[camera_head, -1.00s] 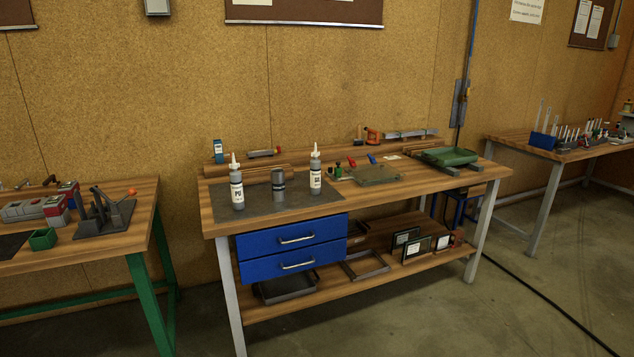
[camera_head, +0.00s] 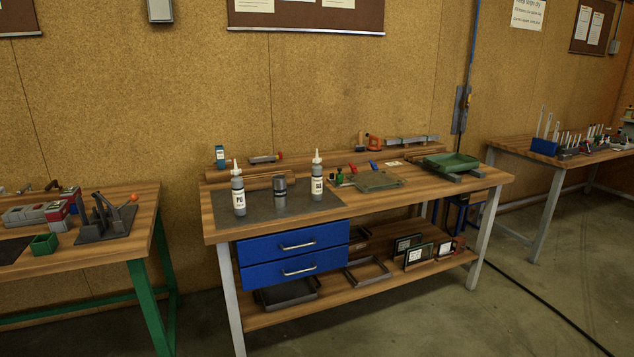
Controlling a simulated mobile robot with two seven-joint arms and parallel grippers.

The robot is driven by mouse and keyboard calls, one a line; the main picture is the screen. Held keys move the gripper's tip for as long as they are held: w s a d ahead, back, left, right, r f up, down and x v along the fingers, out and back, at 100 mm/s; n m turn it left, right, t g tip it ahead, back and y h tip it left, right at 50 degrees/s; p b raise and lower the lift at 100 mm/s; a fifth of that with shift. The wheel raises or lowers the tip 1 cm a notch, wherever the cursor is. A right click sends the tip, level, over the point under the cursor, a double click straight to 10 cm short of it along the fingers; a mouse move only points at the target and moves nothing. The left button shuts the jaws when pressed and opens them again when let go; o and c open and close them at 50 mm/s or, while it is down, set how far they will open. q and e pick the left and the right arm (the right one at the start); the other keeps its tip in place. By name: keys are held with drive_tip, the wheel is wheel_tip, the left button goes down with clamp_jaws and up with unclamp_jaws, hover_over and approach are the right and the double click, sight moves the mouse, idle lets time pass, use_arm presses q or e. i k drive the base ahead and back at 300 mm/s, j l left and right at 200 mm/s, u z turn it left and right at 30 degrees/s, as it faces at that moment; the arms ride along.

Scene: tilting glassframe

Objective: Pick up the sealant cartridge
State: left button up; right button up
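The left cartridge (camera_head: 238,192) has a label that seems to read PU. The right cartridge (camera_head: 317,181) has a label too small to read for sure. I cannot tell for certain which one is the sealant cartridge. A short dark grey cylinder (camera_head: 280,191) stands between them, apart from both. Neither of my grippers is in view.
The middle workbench (camera_head: 400,206) has blue drawers (camera_head: 295,254) and a lower shelf holding frames. A green tray (camera_head: 450,162) is at its right end. A left bench (camera_head: 85,253) and a right bench (camera_head: 518,147) flank it. Open floor (camera_head: 400,320) lies in front.

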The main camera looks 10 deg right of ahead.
sight(316, 169)
drive_tip(key=z, duration=0.95)
drive_tip(key=i+j+z, duration=0.15)
drive_tip(key=j+z, duration=0.3)
drive_tip(key=i+j+z, duration=0.1)
drive_tip(key=j+z, duration=0.75)
drive_tip(key=j, duration=0.4)
drive_tip(key=j+z, duration=0.1)
drive_tip(key=j, duration=1.55)
